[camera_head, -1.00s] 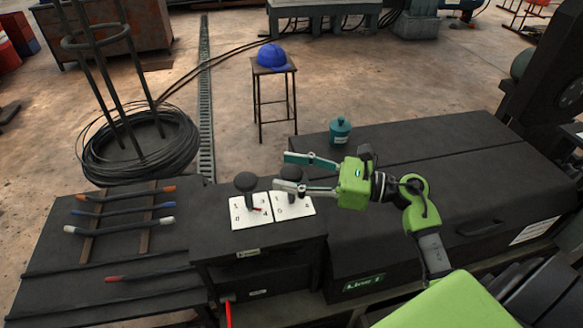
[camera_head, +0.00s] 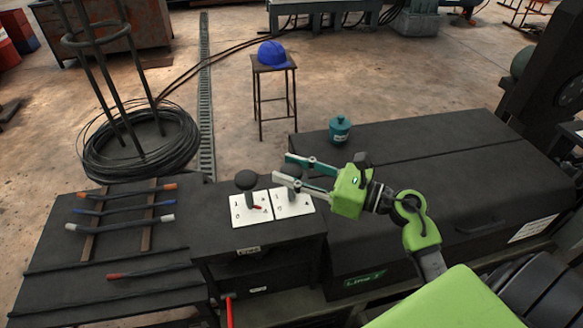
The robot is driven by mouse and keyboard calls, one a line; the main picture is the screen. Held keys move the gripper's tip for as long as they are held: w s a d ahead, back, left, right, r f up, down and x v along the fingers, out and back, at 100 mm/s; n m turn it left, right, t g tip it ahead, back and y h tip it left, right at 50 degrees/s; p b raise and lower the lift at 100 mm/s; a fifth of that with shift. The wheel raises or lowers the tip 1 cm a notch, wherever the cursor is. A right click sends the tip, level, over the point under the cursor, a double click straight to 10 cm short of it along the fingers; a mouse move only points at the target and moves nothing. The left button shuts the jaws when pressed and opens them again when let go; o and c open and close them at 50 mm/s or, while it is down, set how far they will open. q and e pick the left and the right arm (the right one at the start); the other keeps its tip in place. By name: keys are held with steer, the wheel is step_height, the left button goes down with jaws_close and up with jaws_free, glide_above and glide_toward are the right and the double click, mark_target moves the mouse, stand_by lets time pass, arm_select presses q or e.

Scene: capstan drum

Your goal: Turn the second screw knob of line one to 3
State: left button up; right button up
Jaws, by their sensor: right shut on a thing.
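Two dark round screw knobs stand on white numbered plates on the black control box. The first knob (camera_head: 246,180) is on the left plate (camera_head: 242,214), with a small red pointer near its foot. The second knob (camera_head: 292,172) is above the right plate (camera_head: 297,205) and partly hidden by my fingers. My right gripper (camera_head: 283,168) reaches in from the right, its two long fingers shut on the second knob, one on the far side and one on the near side. This knob's pointer cannot be made out. My left gripper is out of view.
A teal lidded jar (camera_head: 340,129) stands on the long dark cabinet (camera_head: 440,165) to the right. A blue cap (camera_head: 272,54) sits on a stool (camera_head: 274,68) behind.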

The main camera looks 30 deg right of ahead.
steer(key=m+h+p, duration=0.1)
steer(key=m+t+h+p, duration=0.1)
steer(key=h, duration=0.1)
steer(key=m+t+h+p, duration=0.1)
steer(key=shift+r, duration=0.25)
steer(key=m+t+h+p, duration=0.1)
steer(key=h+p, duration=0.1)
steer(key=shift+m+h, duration=0.4)
steer(key=shift+f+m+h+p, duration=0.2)
steer(key=shift+m+h+p, duration=0.35)
steer(key=shift+h, duration=0.15)
steer(key=o, duration=1.1)
